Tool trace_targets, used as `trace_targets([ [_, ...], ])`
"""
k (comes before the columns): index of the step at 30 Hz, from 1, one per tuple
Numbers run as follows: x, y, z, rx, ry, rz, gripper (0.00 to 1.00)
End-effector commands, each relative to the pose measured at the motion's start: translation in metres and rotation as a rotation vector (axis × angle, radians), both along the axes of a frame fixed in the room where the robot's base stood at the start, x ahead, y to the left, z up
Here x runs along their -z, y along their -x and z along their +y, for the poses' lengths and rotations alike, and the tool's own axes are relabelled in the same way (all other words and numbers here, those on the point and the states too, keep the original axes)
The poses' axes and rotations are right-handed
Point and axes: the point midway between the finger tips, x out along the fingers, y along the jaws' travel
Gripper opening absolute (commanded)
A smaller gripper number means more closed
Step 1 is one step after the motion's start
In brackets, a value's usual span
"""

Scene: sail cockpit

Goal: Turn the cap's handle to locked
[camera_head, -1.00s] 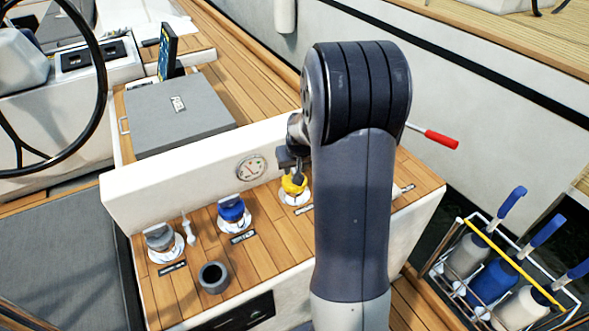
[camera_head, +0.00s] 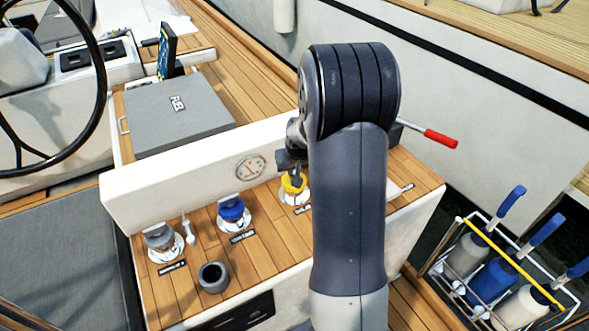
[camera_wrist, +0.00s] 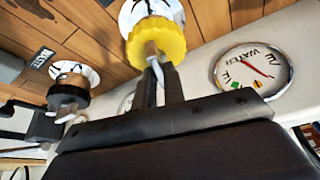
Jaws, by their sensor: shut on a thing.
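The yellow cap (camera_head: 293,187) sits on its white round plate on the wooden console top, just left of my arm. In the wrist view the yellow cap (camera_wrist: 157,40) is close up, with its handle between my fingertips. My gripper (camera_head: 296,174) is shut on that handle; it also shows in the wrist view (camera_wrist: 160,66). The fingers and my arm partly hide the cap. I cannot read any locked mark from these views.
A blue cap (camera_head: 231,209), a grey cap (camera_head: 159,238) and a dark cup (camera_head: 213,277) stand left on the console. A black cap (camera_wrist: 68,95) shows in the wrist view. A raised wall with a water gauge (camera_head: 251,167) runs behind the caps.

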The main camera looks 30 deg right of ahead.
Motion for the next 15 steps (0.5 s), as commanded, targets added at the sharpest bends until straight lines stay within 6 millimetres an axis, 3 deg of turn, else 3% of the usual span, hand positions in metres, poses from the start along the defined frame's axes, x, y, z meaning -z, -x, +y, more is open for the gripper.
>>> trace_targets([
  [15, 0.0005, -0.0003, 0.0008, 0.072, 0.002, -0.001, 0.00],
])
